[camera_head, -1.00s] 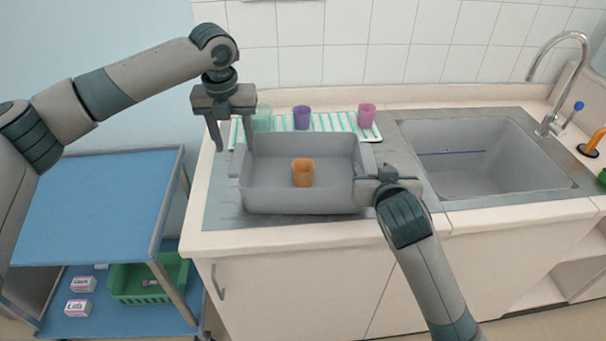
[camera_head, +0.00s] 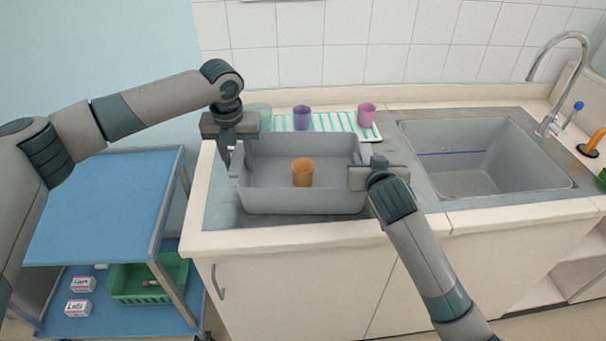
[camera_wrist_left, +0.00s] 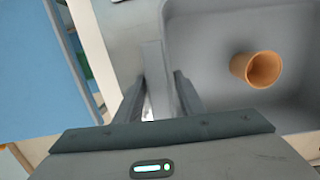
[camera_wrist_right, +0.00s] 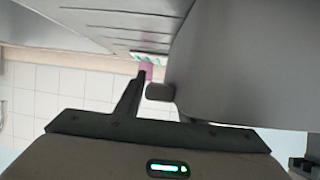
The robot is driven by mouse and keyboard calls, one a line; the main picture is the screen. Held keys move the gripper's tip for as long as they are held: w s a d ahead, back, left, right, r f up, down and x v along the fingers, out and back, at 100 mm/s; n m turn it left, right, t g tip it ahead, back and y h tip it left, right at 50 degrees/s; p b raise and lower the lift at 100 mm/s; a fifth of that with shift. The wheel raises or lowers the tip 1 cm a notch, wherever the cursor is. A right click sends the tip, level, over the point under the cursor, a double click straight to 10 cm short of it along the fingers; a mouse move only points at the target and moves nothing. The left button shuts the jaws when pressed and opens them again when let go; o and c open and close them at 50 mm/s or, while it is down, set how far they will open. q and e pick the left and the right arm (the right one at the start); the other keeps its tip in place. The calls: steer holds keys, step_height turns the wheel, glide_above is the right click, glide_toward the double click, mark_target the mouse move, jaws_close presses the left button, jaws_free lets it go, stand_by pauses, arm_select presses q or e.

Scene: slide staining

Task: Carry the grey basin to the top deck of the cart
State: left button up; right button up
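The grey basin (camera_head: 300,201) stands on the counter, left of the sink, with an orange cup (camera_head: 303,172) inside. My left gripper (camera_head: 232,160) is at its left end, pointing down. In the left wrist view its two fingers (camera_wrist_left: 160,92) stand apart on either side of the basin's left handle. My right gripper (camera_head: 360,178) is at the right end. In the right wrist view one finger shows beside a grey handle end (camera_wrist_right: 160,92) with a small gap; the other finger is hidden by the basin. The cart's blue top deck (camera_head: 100,205) is at the left and empty.
A striped mat (camera_head: 340,128) behind the basin holds a purple cup (camera_head: 302,118), a pink cup (camera_head: 366,115) and a pale green cup. The sink (camera_head: 480,160) is at the right. The cart's lower deck holds a green crate (camera_head: 135,292) and two labelled boxes.

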arm_select(q)
jaws_close()
arm_select(e)
jaws_close()
arm_select(q)
steer(key=shift+r, duration=0.25)
arm_select(e)
steer(key=shift+r, duration=0.25)
